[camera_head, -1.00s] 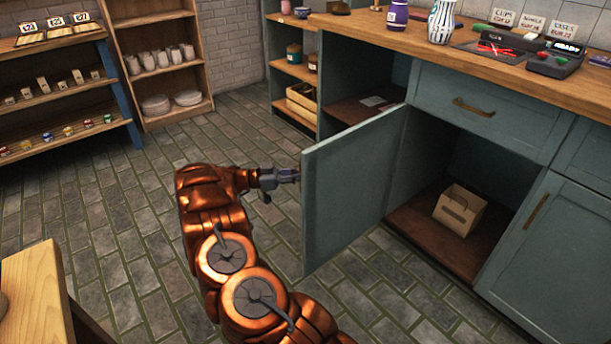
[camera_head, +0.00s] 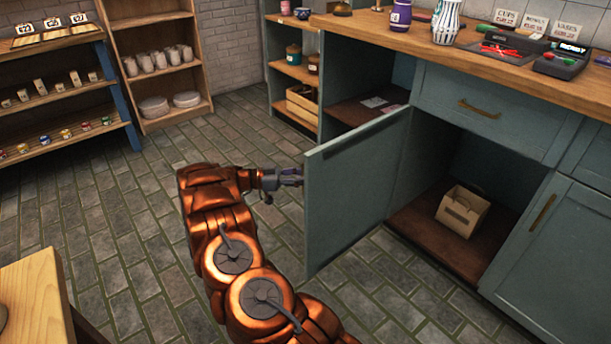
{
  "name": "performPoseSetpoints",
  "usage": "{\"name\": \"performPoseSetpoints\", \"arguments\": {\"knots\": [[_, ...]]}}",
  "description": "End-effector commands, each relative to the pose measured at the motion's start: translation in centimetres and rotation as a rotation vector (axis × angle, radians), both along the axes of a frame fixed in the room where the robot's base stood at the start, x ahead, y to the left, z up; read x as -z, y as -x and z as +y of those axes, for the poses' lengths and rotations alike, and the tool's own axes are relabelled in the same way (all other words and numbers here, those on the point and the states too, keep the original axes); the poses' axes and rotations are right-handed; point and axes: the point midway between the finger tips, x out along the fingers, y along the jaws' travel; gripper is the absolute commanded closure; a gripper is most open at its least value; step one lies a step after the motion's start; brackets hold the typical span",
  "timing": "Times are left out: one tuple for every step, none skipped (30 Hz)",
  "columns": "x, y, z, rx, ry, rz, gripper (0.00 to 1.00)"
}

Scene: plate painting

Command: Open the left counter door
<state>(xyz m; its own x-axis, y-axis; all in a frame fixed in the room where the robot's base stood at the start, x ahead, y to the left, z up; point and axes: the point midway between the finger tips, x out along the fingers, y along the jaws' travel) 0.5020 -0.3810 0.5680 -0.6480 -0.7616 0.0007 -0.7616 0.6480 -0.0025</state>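The left counter door (camera_head: 355,190) is a blue-green panel that stands swung out from the teal counter, well open. The cabinet behind it shows its dark wooden floor (camera_head: 430,240) and a small tan paper bag (camera_head: 462,211). My gripper (camera_head: 290,178) is at the door's outer free edge, on its left side. Its fingertips are at or very near that edge, and I cannot tell whether they touch it. The fingers are small and dark here, so their opening is unclear. The door's handle is not visible.
A closed drawer (camera_head: 490,112) and a closed right door (camera_head: 560,250) are on the counter front. A wooden table corner (camera_head: 35,300) is at lower left. Shelves (camera_head: 60,95) stand at the back left. The tiled floor (camera_head: 120,220) between is clear.

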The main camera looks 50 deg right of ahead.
Motion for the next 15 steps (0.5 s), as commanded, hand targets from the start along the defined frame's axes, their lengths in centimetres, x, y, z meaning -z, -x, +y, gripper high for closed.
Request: {"name": "performPoseSetpoints", "arguments": {"knots": [[0.0, 0.0, 0.0, 0.000, 0.000, 0.000, 0.63], [0.0, 0.0, 0.0, 0.001, 0.000, 0.000, 0.63], [0.0, 0.0, 0.0, 0.001, 0.000, 0.000, 0.63], [0.0, 0.0, 0.0, 0.001, 0.000, 0.000, 0.63], [0.0, 0.0, 0.0, 0.001, 0.000, 0.000, 0.63], [0.0, 0.0, 0.0, 0.001, 0.000, 0.000, 0.63], [0.0, -0.1, 0.1, 0.001, 0.000, 0.000, 0.63], [0.0, -0.2, 0.3, 0.000, 0.000, 0.000, 0.63], [0.0, -0.5, 0.5, -0.001, 0.001, -0.001, 0.63], [0.0, -0.7, 0.8, -0.001, 0.001, -0.002, 0.63], [0.0, -1.0, 1.1, -0.002, 0.001, -0.003, 0.63], [0.0, -1.4, 1.5, -0.004, 0.002, -0.004, 0.63], [0.0, -1.7, 1.9, -0.004, 0.001, -0.004, 0.63], [0.0, -2.0, 2.2, -0.004, 0.002, -0.005, 0.63], [0.0, -2.3, 2.6, -0.002, 0.002, -0.004, 0.63]]}}
